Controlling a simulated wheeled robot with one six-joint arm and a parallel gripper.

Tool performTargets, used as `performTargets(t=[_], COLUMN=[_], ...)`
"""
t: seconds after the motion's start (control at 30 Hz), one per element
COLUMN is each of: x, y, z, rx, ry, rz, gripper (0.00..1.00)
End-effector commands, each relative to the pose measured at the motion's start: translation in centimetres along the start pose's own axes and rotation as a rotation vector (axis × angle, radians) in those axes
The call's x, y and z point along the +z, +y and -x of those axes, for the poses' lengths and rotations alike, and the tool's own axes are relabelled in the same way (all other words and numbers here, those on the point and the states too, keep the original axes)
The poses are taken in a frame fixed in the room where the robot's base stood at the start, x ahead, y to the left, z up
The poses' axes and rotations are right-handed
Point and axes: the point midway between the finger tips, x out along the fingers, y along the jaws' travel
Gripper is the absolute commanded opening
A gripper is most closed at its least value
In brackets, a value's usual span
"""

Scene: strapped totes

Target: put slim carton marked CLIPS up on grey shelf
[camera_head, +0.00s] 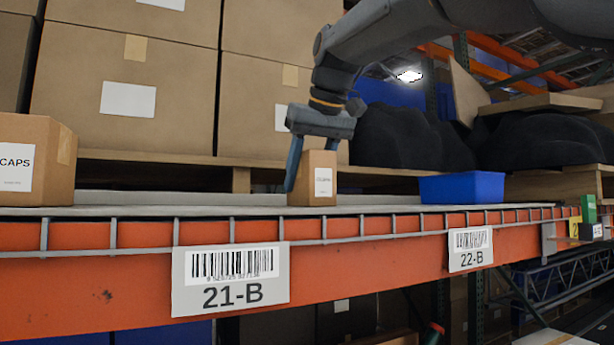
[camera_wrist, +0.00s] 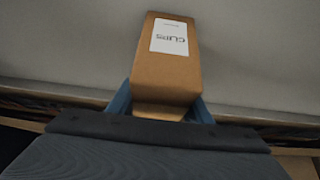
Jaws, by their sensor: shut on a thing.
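The slim carton (camera_head: 318,178) is small and brown with a white label; in the wrist view its label (camera_wrist: 170,37) reads CLIPS. My gripper (camera_head: 306,185) is shut on the carton, with a blue finger at its left side in the head view. In the wrist view blue fingers (camera_wrist: 160,105) flank the carton. The carton is upright at the grey shelf (camera_head: 400,207); its base appears at the shelf surface, but I cannot tell whether it touches. The finger on the far side is hidden in the head view.
A larger carton marked CAPS (camera_head: 50,165) stands on the shelf at the left. A blue bin (camera_head: 461,187) stands to the right. Large boxes (camera_head: 120,90) are stacked behind. An orange beam with tags 21-B (camera_head: 231,278) and 22-B (camera_head: 470,249) runs along the shelf's front.

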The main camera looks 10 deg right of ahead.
Motion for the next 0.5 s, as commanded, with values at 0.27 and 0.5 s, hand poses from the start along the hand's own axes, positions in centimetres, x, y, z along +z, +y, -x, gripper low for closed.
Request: performTargets(t=[0.27, 0.5], x=[0.05, 0.1], y=[0.01, 0.01], z=[-0.1, -0.16], rx=[0.0, 0.0], ry=[0.002, 0.0], rz=[0.0, 0.0], gripper=[0.14, 0.64])
